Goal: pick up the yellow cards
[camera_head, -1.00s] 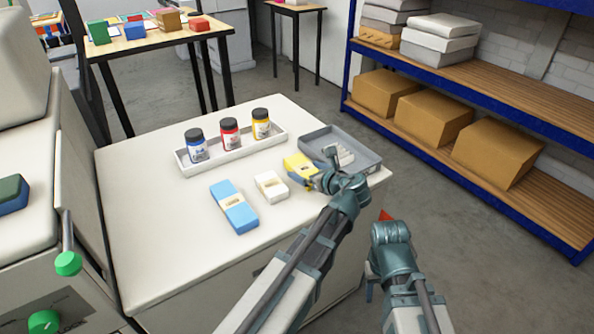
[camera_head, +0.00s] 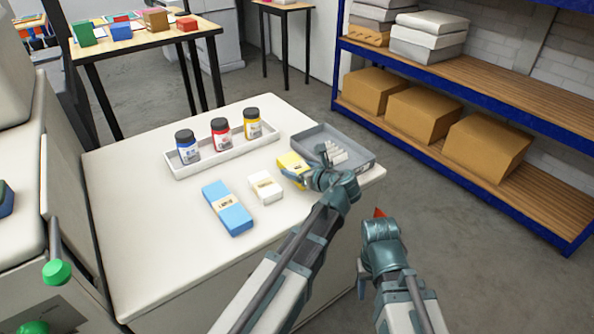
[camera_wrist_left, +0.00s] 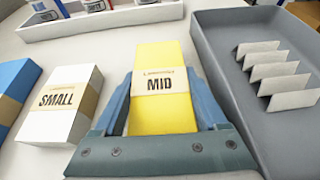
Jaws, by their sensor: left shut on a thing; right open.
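The yellow cards (camera_head: 292,168) are a stack with a paper band, lying on the white table beside the grey tray. In the left wrist view the yellow cards (camera_wrist_left: 158,62) carry a band reading "MID". My left gripper (camera_head: 307,178) is at the stack, and in the wrist view its fingers (camera_wrist_left: 160,110) are closed on both long sides of it. The stack's near end is partly hidden by the gripper. My right gripper (camera_head: 372,222) is open and empty, in front of the table's right side.
White cards (camera_head: 266,187), banded "SMALL", and blue cards (camera_head: 228,207) lie left of the yellow stack. A grey tray (camera_head: 370,166) with white dividers stands to its right. A white tray (camera_head: 176,172) holds blue, red and yellow jars behind. The table's front left is clear.

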